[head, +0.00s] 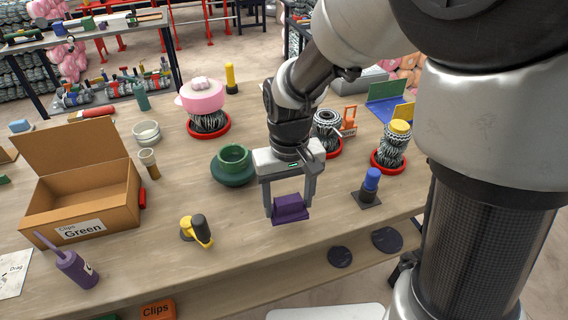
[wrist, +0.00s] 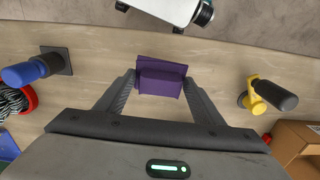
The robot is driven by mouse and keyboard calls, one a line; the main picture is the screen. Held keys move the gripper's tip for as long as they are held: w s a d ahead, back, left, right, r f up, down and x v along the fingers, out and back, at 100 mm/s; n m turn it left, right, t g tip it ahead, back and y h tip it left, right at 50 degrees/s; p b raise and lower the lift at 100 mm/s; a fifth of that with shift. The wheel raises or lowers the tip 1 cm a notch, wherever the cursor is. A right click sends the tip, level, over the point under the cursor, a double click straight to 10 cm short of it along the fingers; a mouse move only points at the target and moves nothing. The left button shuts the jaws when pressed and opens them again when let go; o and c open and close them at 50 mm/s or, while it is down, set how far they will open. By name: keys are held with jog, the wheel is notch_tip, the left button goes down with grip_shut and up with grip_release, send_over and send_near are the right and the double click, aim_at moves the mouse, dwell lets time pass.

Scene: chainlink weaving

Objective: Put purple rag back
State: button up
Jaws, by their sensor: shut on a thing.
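The purple rag (head: 290,207) is a small folded block with a flat flap under it, near the table's front edge in the head view. My gripper (head: 288,211) points down with one finger on each side of the rag and is shut on it. In the wrist view the rag (wrist: 162,80) sits between the two fingertips (wrist: 159,87). Whether the rag touches the table or hangs just above it, I cannot tell.
On the wooden table (head: 130,218), a yellow and black tool (head: 197,230) stands left of the rag and a blue-topped tool (head: 370,185) right. A green pot (head: 234,162) is behind. An open cardboard box (head: 85,200) and purple bottle (head: 74,268) are farther left.

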aim_at(288, 214)
jog(key=shift+f, duration=2.15)
jog(key=shift+f+b, duration=0.3)
jog(key=shift+b, duration=0.1)
jog(key=o, duration=1)
jog(key=shift+o, duration=0.2)
